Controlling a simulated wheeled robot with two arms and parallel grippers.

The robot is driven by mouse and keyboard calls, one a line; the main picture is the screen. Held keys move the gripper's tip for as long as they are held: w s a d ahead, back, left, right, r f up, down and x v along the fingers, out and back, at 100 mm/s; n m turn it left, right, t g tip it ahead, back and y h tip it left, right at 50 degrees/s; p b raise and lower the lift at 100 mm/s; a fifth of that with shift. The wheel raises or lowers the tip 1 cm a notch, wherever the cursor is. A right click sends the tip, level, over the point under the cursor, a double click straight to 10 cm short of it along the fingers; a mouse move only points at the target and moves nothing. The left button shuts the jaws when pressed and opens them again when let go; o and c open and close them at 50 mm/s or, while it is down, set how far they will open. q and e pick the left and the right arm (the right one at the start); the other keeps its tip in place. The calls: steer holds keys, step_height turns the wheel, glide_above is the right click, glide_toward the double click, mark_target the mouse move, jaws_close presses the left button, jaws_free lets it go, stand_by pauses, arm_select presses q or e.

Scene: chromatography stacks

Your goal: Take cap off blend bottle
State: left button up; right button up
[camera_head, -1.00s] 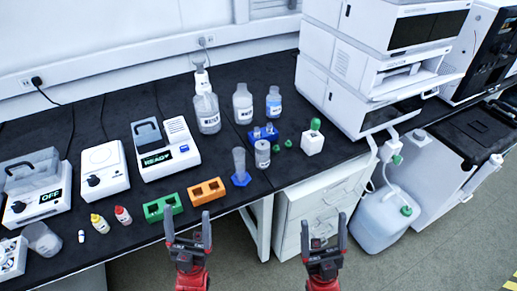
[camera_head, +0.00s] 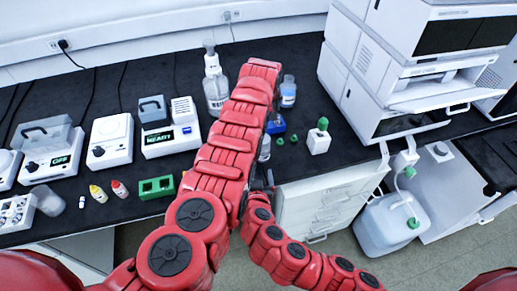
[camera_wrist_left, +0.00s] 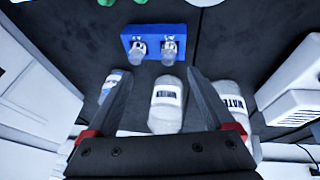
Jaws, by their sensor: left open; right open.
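A small labelled bottle (camera_head: 265,148), its label too small to read, stands near the bench's front, partly hidden by my left arm. I cannot tell whether it is the blend bottle. My right gripper (camera_head: 262,176) is just in front of it, partly covered by my arms. My left gripper is hidden behind its arm in the head view. In the left wrist view my left gripper (camera_wrist_left: 157,78) is open, with a white-labelled bottle (camera_wrist_left: 168,104) showing between its fingers. No contact is visible.
A WATER bottle (camera_wrist_left: 234,102) and a blue-labelled bottle (camera_head: 288,92) stand to either side. A blue rack (camera_wrist_left: 152,42) holds two vials. A green rack (camera_head: 157,188) is left of my arms.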

mark_target(261, 154)
arm_select(q)
steer(key=s+r+g, duration=0.1)
steer(key=s, duration=0.2)
steer(key=s+r+g, duration=0.2)
steer(key=s, duration=0.1)
steer(key=s+a+r+g, duration=0.1)
steer(key=s+r, duration=0.1)
steer(key=s, duration=0.1)
steer(key=shift+s+g, duration=0.4)
arm_select(e)
steer(key=s+a+r+m+h, duration=0.1)
steer(key=s+r+m+h, duration=0.1)
steer(key=s+r+h, duration=0.15)
arm_select(q)
steer(key=shift+s, duration=0.15)
steer(key=shift+f, duration=0.1)
arm_select(e)
steer(key=shift+y, duration=0.55)
steer(key=x, duration=1.7)
steer(key=shift+w+r, duration=0.3)
jaws_close()
